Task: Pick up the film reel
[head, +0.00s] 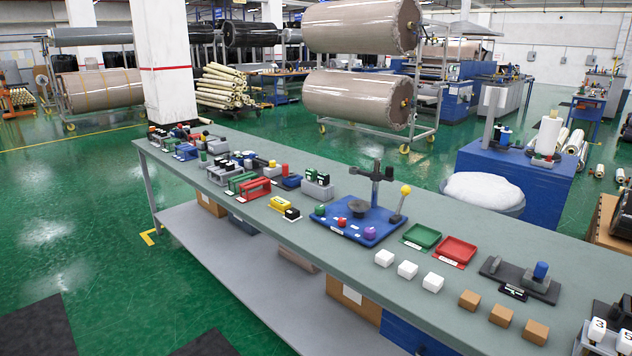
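No single item is clearly marked as the film reel. Large brown film-wrapped rolls sit on a wheeled rack at the back: an upper roll (355,27) and a lower roll (352,98). A smaller white roll (549,134) stands upright on a blue cabinet (515,178) at the right. Another wrapped roll (103,90) lies on a rack at the far left. I cannot tell which of these is the reel. Neither of my grippers shows in the head view.
A long grey-green table (335,182) crosses the view, with a blue fixture (350,226), green tray (422,237), red tray (457,250), white blocks (407,269) and tan blocks (501,315). A white pillar (163,65) stands behind it. Green floor (70,205) at left is mostly open.

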